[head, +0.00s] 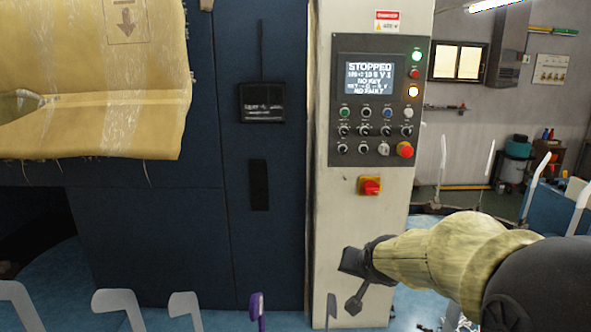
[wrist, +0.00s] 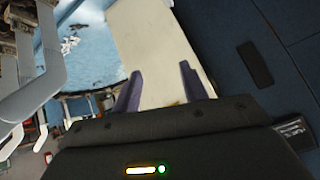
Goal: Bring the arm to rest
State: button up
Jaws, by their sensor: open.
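My gripper (head: 350,282) shows in the head view at the lower right of centre, in front of the pale control column (head: 334,215). My arm reaches in from the right edge in a yellowish sleeve. In the wrist view my gripper (wrist: 160,84) has its two purple-grey fingers spread apart. Nothing is between them, and the pale column face (wrist: 152,45) shows beyond. I see no sock in its jaws.
The control panel (head: 377,152) reads "STOPPED", with a red emergency button (head: 405,150) and a red-yellow switch (head: 370,187) below. Sock-board shapes (head: 186,306) stand along the bottom left. A brown cardboard-like sheet (head: 135,125) hangs at upper left. A bench (head: 565,217) is at right.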

jog(key=s+f+n+g, duration=0.1)
jog(key=s+f+g, duration=0.2)
jog(key=s+f, duration=0.3)
jog(key=s+f+n+g, duration=0.2)
jog(key=s+f, duration=0.5)
jog(key=s, duration=0.7)
jog(key=shift+d+n+g, duration=0.3)
jog(key=shift+d+g, duration=0.05)
jog(key=shift+g, duration=0.45)
jog(key=shift+f, duration=0.1)
